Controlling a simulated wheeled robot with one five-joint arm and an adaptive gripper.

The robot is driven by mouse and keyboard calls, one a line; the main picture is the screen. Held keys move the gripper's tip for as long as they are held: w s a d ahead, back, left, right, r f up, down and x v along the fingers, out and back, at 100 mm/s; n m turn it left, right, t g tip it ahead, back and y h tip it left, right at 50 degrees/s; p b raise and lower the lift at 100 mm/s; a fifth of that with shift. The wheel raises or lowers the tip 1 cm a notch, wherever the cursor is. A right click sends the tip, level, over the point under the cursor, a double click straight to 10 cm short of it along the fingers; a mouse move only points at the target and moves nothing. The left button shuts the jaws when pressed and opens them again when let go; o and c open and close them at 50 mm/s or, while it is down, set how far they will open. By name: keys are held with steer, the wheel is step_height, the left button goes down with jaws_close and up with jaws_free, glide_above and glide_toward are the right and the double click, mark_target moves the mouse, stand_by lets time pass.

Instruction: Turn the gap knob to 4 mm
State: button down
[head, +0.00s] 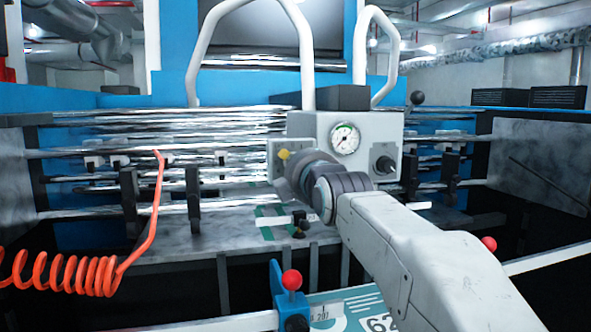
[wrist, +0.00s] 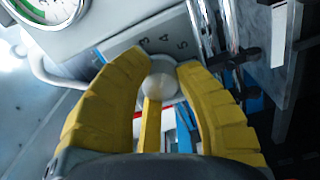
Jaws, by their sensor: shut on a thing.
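The gap knob (wrist: 160,86) is a pale round knob in the wrist view, in front of a light scale plate with the numbers 3, 4 and 5 (wrist: 163,42) above it. A yellow bar (wrist: 151,125) runs from the knob toward the bottom of the picture; I cannot tell which number the knob is set to. My gripper (wrist: 162,63) has its yellow ribbed fingers shut on the knob, one on each side. In the head view my arm reaches the scale plate (head: 276,147) at the left of the grey control box, and my wrist hides the knob.
A coiled orange hose (head: 75,272) hangs at left. A red-topped lever (head: 291,281) stands below, left of my arm.

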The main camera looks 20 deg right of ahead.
steer(key=shift+f+n, duration=0.15)
steer(key=shift+n, duration=0.75)
steer(key=c, duration=0.9)
jaws_free()
steer(key=shift+d, duration=0.1)
steer(key=shift+o, duration=0.2)
steer(key=shift+w, duration=0.1)
steer(key=s, duration=1.2)
